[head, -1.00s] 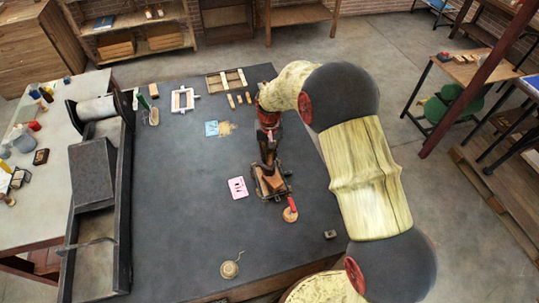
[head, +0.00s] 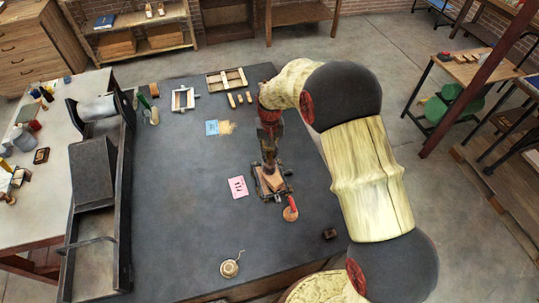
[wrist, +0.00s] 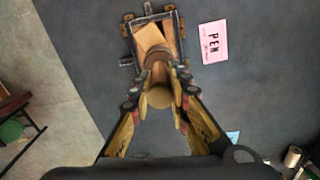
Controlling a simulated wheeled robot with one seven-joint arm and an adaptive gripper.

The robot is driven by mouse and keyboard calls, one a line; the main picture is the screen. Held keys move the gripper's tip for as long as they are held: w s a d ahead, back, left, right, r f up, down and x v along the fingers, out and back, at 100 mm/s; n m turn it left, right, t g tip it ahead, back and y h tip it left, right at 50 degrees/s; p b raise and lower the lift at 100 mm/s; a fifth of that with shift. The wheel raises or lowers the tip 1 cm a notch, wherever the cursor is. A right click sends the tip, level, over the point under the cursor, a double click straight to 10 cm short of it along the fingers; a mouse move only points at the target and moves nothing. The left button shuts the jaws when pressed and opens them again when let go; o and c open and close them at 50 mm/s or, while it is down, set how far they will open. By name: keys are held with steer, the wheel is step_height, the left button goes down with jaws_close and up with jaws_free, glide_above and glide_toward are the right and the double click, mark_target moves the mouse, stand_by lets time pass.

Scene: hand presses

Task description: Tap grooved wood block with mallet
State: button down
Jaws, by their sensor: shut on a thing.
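The grooved wood block (head: 274,183) lies in a dark metal frame (head: 283,193) on the table. In the wrist view the block (wrist: 150,38) is a pale, slanted piece inside the frame (wrist: 172,30); its grooves are too small to make out. My gripper (wrist: 161,88) is shut on the wooden mallet (wrist: 160,97), whose round handle end faces the wrist camera. The mallet's lower end is over or against the block's near edge; I cannot tell whether they touch. In the head view my gripper (head: 268,150) is above the frame and partly hides the mallet.
A pink card (head: 238,187) lies left of the frame. A red-handled round tool (head: 290,212) lies just in front of it, and a small dark block (head: 329,233) sits near the table's right edge. A long dark press (head: 95,180) fills the left side. The table's middle left is clear.

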steer(key=shift+r, duration=0.15)
steer(key=shift+r+p, duration=0.65)
steer(key=shift+r, duration=0.85)
steer(key=shift+f, duration=0.1)
